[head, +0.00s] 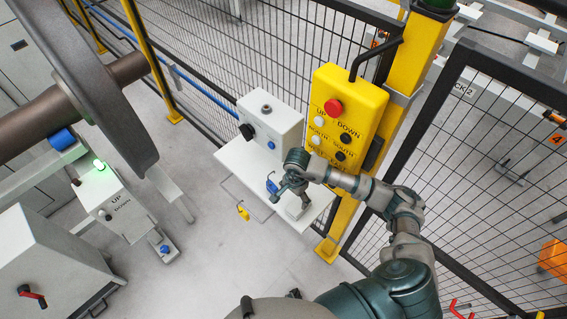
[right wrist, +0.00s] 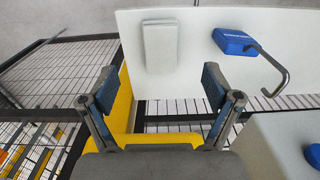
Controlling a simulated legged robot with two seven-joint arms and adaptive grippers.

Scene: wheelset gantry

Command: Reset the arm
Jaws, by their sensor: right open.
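My right arm comes in from the lower right in the head view and reaches over a white shelf in front of the yellow button box. My right gripper (head: 289,190) is above that shelf, beside a blue padlock (head: 271,186). In the right wrist view the gripper (right wrist: 150,80) has its two fingers wide apart, with nothing between them. The blue padlock (right wrist: 235,42) lies on the shelf (right wrist: 205,15) beyond the right finger, its metal shackle to the right. My left gripper is not in view.
A yellow button box (head: 348,115) with a red button hangs on a yellow post. A white control box (head: 270,128) stands at the shelf's back. A light grey block (right wrist: 160,47) lies on the shelf. Mesh fencing (head: 480,150) is at right; a large wheel (head: 95,80) is at left.

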